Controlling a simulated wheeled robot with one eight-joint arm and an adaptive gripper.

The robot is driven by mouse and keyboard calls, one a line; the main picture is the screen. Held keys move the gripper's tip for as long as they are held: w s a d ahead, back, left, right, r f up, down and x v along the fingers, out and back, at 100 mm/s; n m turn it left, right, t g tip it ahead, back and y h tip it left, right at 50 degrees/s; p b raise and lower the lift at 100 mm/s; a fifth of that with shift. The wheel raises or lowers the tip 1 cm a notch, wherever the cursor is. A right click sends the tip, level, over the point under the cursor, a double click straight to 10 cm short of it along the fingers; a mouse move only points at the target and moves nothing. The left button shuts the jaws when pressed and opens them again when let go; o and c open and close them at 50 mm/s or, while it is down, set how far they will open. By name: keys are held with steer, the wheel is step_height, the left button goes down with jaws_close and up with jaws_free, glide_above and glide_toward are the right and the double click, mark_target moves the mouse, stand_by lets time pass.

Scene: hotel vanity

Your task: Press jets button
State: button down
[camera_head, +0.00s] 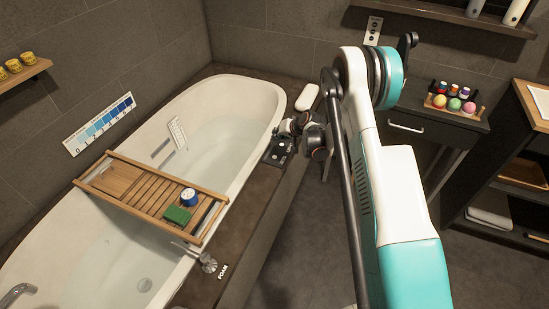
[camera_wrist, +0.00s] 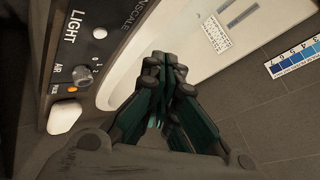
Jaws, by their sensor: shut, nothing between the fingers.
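No label reading JETS is legible in either view. A dark control panel (camera_head: 279,152) lies on the tub's ledge in the head view, partly hidden by my arm. In the wrist view, the panel (camera_wrist: 84,60) shows a white round button (camera_wrist: 99,33) near the word LIGHT, a grey knob (camera_wrist: 82,76) near AIR, and a small orange light (camera_wrist: 72,89). My gripper (camera_wrist: 165,62) is shut and empty, to the right of these controls and over the tub rim in that view. In the head view my wrist is just above the panel, and the fingertips cannot be made out clearly.
The white bathtub (camera_head: 232,98) carries a wooden caddy (camera_head: 125,185) with a green sponge (camera_head: 177,215) and a blue-and-white jar (camera_head: 188,196). A white rounded object (camera_head: 307,97) lies beyond the panel. A FOAM-labelled metal knob (camera_head: 208,263) stands on the near ledge.

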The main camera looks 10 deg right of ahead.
steer(key=b, duration=0.3)
glide_above(276, 156)
step_height(276, 156, down, 6)
steer(key=shift+d+f, duration=0.1)
steer(key=shift+f, duration=0.05)
steer(key=shift+f+p, duration=0.4)
steer(key=shift+f, duration=0.7)
steer(key=shift+f, duration=0.1)
stand_by(0.3)
steer(key=shift+f, duration=0.3)
steer(key=shift+f, duration=0.35)
stand_by(0.8)
steer(key=shift+r, duration=0.75)
steer(key=shift+r+p, duration=1.05)
steer(key=shift+r, duration=1.45)
